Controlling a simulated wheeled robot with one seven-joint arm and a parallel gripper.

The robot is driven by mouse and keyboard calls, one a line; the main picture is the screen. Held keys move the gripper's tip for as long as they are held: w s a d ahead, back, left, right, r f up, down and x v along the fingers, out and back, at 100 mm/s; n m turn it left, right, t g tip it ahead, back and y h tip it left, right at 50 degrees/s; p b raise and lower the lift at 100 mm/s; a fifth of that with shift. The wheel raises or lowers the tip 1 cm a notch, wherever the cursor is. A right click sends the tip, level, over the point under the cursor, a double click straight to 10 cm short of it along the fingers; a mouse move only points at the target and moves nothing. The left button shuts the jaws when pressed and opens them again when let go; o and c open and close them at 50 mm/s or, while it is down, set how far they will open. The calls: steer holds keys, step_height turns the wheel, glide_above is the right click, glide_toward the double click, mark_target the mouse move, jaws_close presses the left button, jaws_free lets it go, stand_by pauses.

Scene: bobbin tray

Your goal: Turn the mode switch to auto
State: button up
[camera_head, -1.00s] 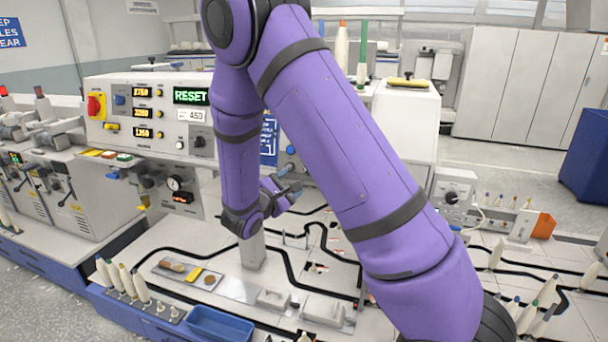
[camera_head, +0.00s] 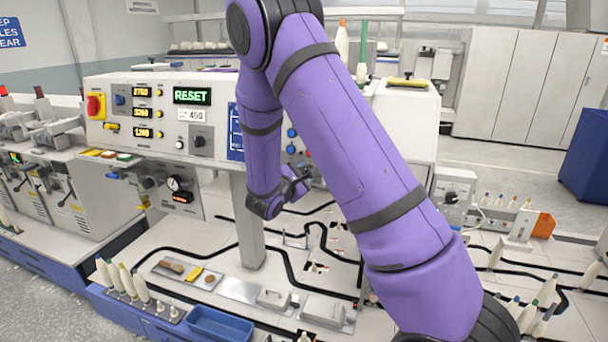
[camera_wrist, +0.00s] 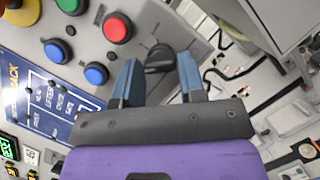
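A black turn knob (camera_wrist: 160,58) on the grey control panel shows in the wrist view, just ahead of my gripper and between the lines of its two fingers. It looks like the mode switch, but its markings are not readable. My gripper (camera_wrist: 157,76) has its two blue fingers apart, with nothing held. I cannot tell whether the fingers touch the knob. In the head view my gripper (camera_head: 298,180) is small, at the panel's lower right, and my arm hides the knob. Another black rotary switch (camera_head: 199,141) sits left of the blue diagram plate.
Blue, red and green buttons stand close beside the knob, including a red button (camera_wrist: 96,73) and a blue button (camera_wrist: 57,51). A green RESET display (camera_head: 192,96) is further left. Below, a bench holds a blue tray (camera_head: 218,323) and bobbins.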

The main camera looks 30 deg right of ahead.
steer(key=c, duration=0.4)
steer(key=shift+m, duration=0.4)
steer(key=m, duration=0.2)
steer(key=m+g, duration=0.1)
steer(key=m, duration=0.1)
steer(key=shift+w+r+g+y, duration=0.1)
steer(key=shift+g+y, duration=0.2)
steer(key=shift+r+m+g+y, duration=0.15)
steer(key=shift+m+y, duration=0.55)
steer(key=shift+m, duration=1.4)
steer(key=shift+r+m+g+y, duration=0.1)
steer(key=shift+m+y, duration=0.6)
steer(key=shift+m, duration=1.4)
steer(key=shift+r+m+g+y, duration=0.15)
steer(key=shift+m+y, duration=0.55)
steer(key=shift+m, duration=1.4)
steer(key=shift+f, duration=0.1)
